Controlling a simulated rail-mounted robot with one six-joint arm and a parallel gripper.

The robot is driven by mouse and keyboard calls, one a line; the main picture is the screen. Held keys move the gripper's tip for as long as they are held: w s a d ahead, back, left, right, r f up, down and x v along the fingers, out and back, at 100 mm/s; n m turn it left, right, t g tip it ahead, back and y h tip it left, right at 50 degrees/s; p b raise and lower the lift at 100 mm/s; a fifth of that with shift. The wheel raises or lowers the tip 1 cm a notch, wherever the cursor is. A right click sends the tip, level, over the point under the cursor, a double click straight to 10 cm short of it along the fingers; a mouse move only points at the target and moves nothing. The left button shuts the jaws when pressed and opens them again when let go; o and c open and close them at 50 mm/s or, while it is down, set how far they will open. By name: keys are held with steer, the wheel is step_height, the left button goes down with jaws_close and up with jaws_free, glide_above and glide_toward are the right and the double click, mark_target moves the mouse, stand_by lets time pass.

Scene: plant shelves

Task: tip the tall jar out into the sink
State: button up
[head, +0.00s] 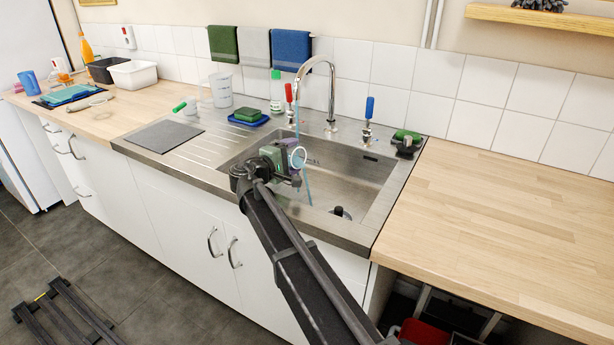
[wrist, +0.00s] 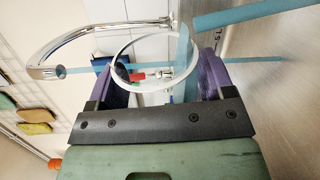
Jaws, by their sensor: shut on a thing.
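My gripper (head: 293,163) is over the sink basin (head: 362,190). Its purple fingers, also in the wrist view (wrist: 155,82), are shut on a clear jar (head: 299,157). The jar lies tipped well over, and its round rim (wrist: 152,32) shows as a pale ring. Blue-green liquid lies along the jar's low side. A blue-green stream (head: 308,190) falls from about the rim into the basin. Most of the jar's body is hidden by my gripper.
The tap (head: 331,85) arches over the basin, and a thin blue-green stream runs from its spout. Red-handled (head: 289,93) and blue-handled (head: 369,108) valves flank it. A clear beaker (head: 221,90) and green sponge (head: 247,114) stand left. The right worktop (head: 500,220) is clear.

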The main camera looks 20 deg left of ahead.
steer(key=shift+s+d+r+m+p, duration=0.15)
steer(key=shift+r+m+p, duration=0.25)
steer(key=shift+m, duration=0.4)
steer(key=shift+d+r+m+p, duration=0.25)
steer(key=shift+r+m+p, duration=0.1)
steer(key=shift+m, duration=0.45)
stand_by(1.1)
